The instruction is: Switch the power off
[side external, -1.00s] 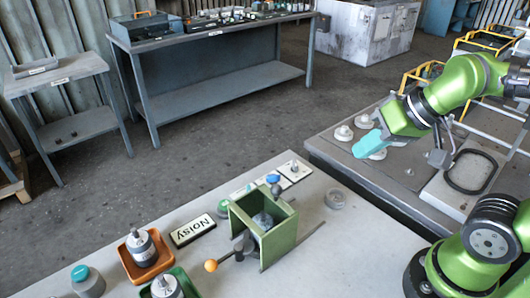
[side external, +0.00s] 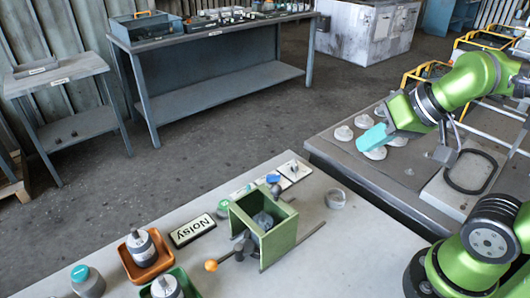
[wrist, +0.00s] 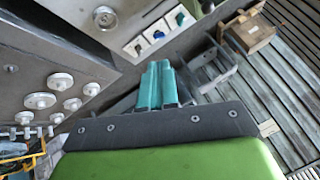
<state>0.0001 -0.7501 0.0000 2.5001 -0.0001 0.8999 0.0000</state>
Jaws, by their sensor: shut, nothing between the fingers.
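My gripper (side external: 374,137) is shut and empty, held above the grey bench at the right, beside pale round discs. In the wrist view its teal fingers (wrist: 157,86) lie together. A row of small white switch plates stands at the far edge of the front table. The wrist view shows one plate with a dark part (wrist: 137,45), one with a blue knob (wrist: 158,34) and one with a teal part (wrist: 180,18). In the side view, the end plate (side external: 293,170) carries a small upright lever. Which one is the power switch cannot be told. My gripper is well apart from them all.
Several pale discs (side external: 343,133) sit on the right bench. A floor gap separates the benches.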

